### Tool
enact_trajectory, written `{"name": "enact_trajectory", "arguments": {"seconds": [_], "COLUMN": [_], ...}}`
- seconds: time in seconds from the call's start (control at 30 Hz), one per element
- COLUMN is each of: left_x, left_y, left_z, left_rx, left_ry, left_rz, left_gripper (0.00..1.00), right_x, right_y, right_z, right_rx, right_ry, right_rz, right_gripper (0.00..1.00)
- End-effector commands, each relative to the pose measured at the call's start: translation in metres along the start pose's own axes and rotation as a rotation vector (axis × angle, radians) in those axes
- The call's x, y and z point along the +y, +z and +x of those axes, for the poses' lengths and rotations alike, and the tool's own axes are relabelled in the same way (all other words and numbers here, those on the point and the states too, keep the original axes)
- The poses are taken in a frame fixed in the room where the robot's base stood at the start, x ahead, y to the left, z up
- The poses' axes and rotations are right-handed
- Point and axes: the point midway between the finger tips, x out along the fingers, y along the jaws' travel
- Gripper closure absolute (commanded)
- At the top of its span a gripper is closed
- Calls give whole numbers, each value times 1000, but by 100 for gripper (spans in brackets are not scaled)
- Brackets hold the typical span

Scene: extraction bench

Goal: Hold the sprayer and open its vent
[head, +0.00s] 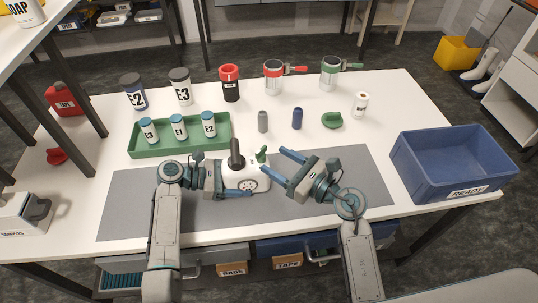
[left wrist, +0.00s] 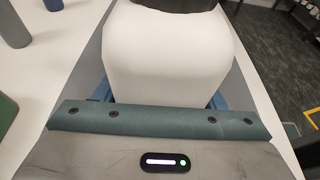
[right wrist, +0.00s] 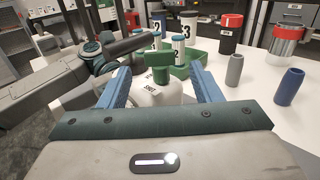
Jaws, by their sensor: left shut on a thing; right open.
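My left gripper (head: 236,181) is shut on the sprayer's body; the white body fills the space between the fingers in the left wrist view (left wrist: 168,60). My right gripper (head: 281,169) is open and empty, right of the sprayer and pointing at it. In the right wrist view, the green knob (right wrist: 158,66) shows between the two blue fingers, apart from both.
A green tray (head: 180,149) with several small bottles stands behind left. Grey (head: 263,121) and blue (head: 297,118) cylinders and a green ring-like piece (head: 332,121) stand behind the mat (head: 130,205). A blue crate (head: 450,175) is at right. The mat's right part is clear.

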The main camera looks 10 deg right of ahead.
Motion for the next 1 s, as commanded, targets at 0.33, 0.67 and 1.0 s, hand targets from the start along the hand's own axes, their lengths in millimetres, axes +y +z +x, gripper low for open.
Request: {"name": "enact_trajectory", "arguments": {"seconds": [0.33,0.67,1.0], "left_x": [0,0,0], "left_y": [0,0,0], "left_z": [0,0,0], "left_rx": [0,0,0], "left_ry": [0,0,0], "left_rz": [-1,-1,-1], "left_gripper": [55,55,55], "right_x": [0,0,2], "right_y": [0,0,0], "right_z": [36,36,37], "right_rx": [0,1,-1], "right_ry": [1,1,-23], "right_rz": [1,0,3], "right_gripper": [42,52,87]}}
